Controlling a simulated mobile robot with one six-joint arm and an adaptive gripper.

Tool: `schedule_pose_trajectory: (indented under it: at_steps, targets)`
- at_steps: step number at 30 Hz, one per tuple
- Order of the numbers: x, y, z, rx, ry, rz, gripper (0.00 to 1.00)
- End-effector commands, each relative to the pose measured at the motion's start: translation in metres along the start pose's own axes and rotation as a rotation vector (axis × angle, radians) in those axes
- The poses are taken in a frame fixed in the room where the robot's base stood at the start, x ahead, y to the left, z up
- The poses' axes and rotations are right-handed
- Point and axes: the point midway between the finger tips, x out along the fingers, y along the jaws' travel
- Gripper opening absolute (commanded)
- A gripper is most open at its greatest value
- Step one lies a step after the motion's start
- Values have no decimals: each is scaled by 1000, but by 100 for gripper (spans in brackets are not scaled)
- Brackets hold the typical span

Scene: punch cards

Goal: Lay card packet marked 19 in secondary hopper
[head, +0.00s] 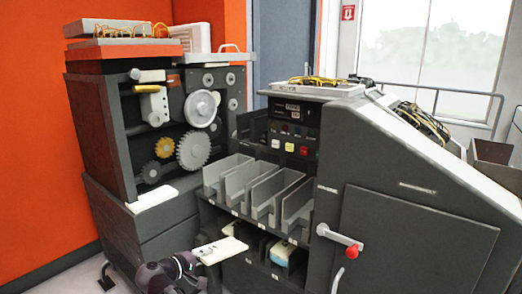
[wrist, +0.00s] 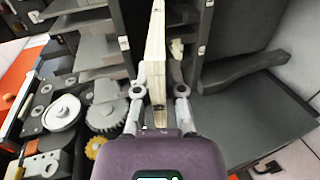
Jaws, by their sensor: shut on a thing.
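My gripper (head: 196,256) is low in the head view, in front of the machine's lower left side. It is shut on a cream card packet (head: 222,249), which sticks out to the right towards the lower compartments. In the wrist view the packet (wrist: 155,50) stands edge-on between the two fingers of my gripper (wrist: 157,92). No number is readable on it. A row of grey open pockets (head: 262,187) sits above the packet on the machine's front. I cannot tell which opening is the secondary hopper.
Lower compartments (head: 282,252) hold pale card packets. Another packet (head: 152,198) lies on the ledge below the gears (head: 193,150). A red-knobbed lever (head: 340,241) juts from the right cabinet. Trays with yellow cables (head: 312,86) rest on top.

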Motion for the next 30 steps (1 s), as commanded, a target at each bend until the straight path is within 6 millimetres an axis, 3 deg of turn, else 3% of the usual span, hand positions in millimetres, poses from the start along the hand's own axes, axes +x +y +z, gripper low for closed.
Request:
schedule_pose_trajectory:
  at_steps: [1,30]
  targets:
    - [-4,14,0,0,0,1,0]
    - [-44,141,0,0,0,1,0]
